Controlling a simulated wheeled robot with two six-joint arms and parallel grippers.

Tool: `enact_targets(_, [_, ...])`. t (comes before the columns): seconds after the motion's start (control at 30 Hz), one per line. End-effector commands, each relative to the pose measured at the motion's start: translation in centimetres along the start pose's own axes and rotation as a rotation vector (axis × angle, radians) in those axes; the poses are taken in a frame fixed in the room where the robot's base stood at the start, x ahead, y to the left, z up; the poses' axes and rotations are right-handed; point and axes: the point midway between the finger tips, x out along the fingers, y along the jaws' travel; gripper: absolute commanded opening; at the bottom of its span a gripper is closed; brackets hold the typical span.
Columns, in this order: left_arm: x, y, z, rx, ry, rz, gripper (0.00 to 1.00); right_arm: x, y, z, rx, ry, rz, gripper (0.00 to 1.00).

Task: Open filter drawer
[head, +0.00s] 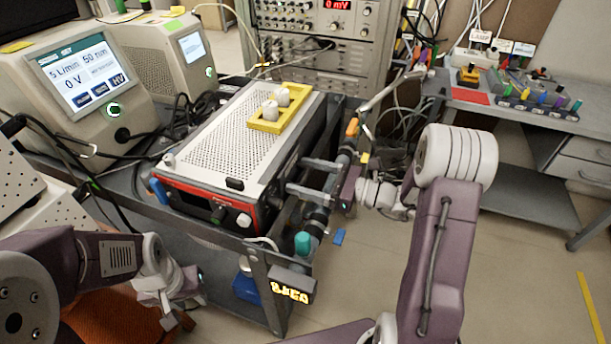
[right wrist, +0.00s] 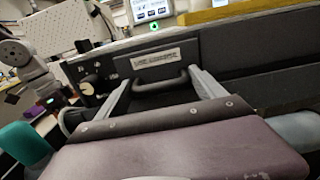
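The filter drawer (right wrist: 153,60) shows in the right wrist view as a dark front panel with a pale label. Its grey bow-shaped handle (right wrist: 168,82) sticks out below the label. My right gripper (head: 297,176) is at the right side of the black cart in the head view. Its two fingers are spread, one on each side of the handle in the right wrist view, with gaps visible. Contact with the handle cannot be made out. The drawer front is hidden in the head view. My left gripper (head: 178,321) hangs low at the left, away from the drawer.
A perforated instrument (head: 220,135) with a red-edged front sits on the cart (head: 190,228), with a yellow tray (head: 268,126) on top. A teal-ended pipe (head: 303,243) stands close below my right gripper. Cables hang behind.

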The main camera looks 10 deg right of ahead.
Motion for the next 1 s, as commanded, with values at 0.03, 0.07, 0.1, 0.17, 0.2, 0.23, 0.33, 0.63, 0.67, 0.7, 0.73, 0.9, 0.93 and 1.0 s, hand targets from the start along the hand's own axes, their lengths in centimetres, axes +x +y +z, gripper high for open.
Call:
enact_targets(0.03, [0.0,0.0,0.0,0.0,0.0,0.0,0.36,0.0,-0.1,0.0,-0.001,0.0,-0.004,0.06])
enact_targets(0.07, [0.0,0.0,0.0,0.0,0.0,0.0,0.36,-0.1,-0.1,0.0,-0.001,0.0,-0.005,0.06])
enact_targets(0.1, [-0.1,0.0,0.0,0.0,0.0,0.0,0.36,-0.2,-0.2,0.1,-0.001,0.0,-0.005,0.06])
enact_targets(0.17, [-0.2,0.0,0.0,0.0,0.0,0.0,0.36,-0.8,-0.2,0.1,-0.001,0.0,-0.007,0.06])
enact_targets(0.2, [-0.4,0.0,-0.1,0.0,0.0,0.0,0.36,-1.5,-0.3,0.2,-0.001,0.0,-0.01,0.06])
enact_targets(0.23, [-0.6,0.0,-0.1,0.0,0.0,0.0,0.36,-2.2,-0.4,0.2,-0.002,0.001,-0.01,0.06])
enact_targets(0.33, [-1.2,0.0,-0.1,0.0,0.0,0.0,0.36,-4.8,-0.4,0.3,-0.003,0.001,-0.013,0.06])
enact_targets(0.63, [-2.2,0.0,-0.2,0.0,0.0,0.0,0.36,-9.6,-0.3,0.1,-0.005,0.0,-0.008,0.06])
enact_targets(0.67, [-2.2,0.0,-0.2,0.0,0.0,0.0,0.36,-9.8,-0.2,0.1,-0.006,0.0,-0.008,0.06])
enact_targets(0.7, [-2.2,0.0,-0.2,0.0,0.0,0.0,0.36,-9.8,-0.2,0.1,-0.006,0.0,-0.008,0.06])
enact_targets(0.73, [-2.1,0.0,-0.2,0.0,0.0,0.0,0.36,-9.8,-0.2,0.1,-0.006,-0.001,-0.007,0.06])
enact_targets(0.9, [-2.1,0.0,-0.2,0.0,0.0,0.0,0.36,-9.8,-0.2,0.1,-0.006,-0.001,-0.008,0.06])
enact_targets(0.93, [-2.1,0.0,-0.2,0.0,0.0,0.0,0.36,-9.8,-0.2,0.1,-0.006,-0.001,-0.008,0.06])
enact_targets(1.0, [-2.1,0.0,-0.2,0.0,0.0,0.0,0.36,-9.8,-0.2,0.1,-0.006,-0.001,-0.008,0.87])
